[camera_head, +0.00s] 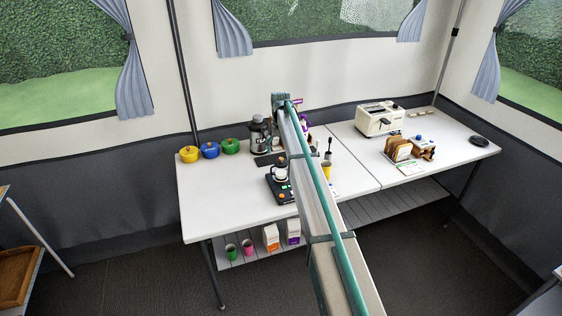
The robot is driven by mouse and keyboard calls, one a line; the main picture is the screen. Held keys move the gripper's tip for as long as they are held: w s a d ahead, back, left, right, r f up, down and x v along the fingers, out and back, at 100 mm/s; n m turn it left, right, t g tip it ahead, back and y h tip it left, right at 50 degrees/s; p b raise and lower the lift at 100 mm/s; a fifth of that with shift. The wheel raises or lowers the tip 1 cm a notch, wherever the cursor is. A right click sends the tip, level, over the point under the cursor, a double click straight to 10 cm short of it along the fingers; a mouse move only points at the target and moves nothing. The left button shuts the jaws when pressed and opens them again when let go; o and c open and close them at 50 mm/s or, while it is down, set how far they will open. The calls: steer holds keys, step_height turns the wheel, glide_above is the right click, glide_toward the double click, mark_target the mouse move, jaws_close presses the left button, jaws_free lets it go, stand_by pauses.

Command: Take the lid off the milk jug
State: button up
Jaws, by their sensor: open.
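A small white jug with a dark top (280,172) stands on a black device with a lit display (280,188) on the left table. It may be the milk jug, but it is too small to be sure, and I cannot make out its lid clearly.
A glass-and-metal coffee maker (258,136) stands behind the jug. Yellow (189,154), blue (209,150) and green (230,146) pots line the back left. A yellow cup (326,170) is right of my arm. A toaster (380,119) and bread rack (399,150) occupy the right table. The left front tabletop is clear.

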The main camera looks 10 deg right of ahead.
mark_target(281, 158)
steer(key=shift+w+d+f+p, duration=0.1)
steer(key=shift+f+p, duration=0.5)
steer(key=shift+f, duration=0.7)
steer(key=shift+w+f+p, duration=0.1)
steer(key=shift+f+p, duration=0.5)
steer(key=shift+f, duration=0.7)
steer(key=shift+s, duration=0.1)
jaws_close()
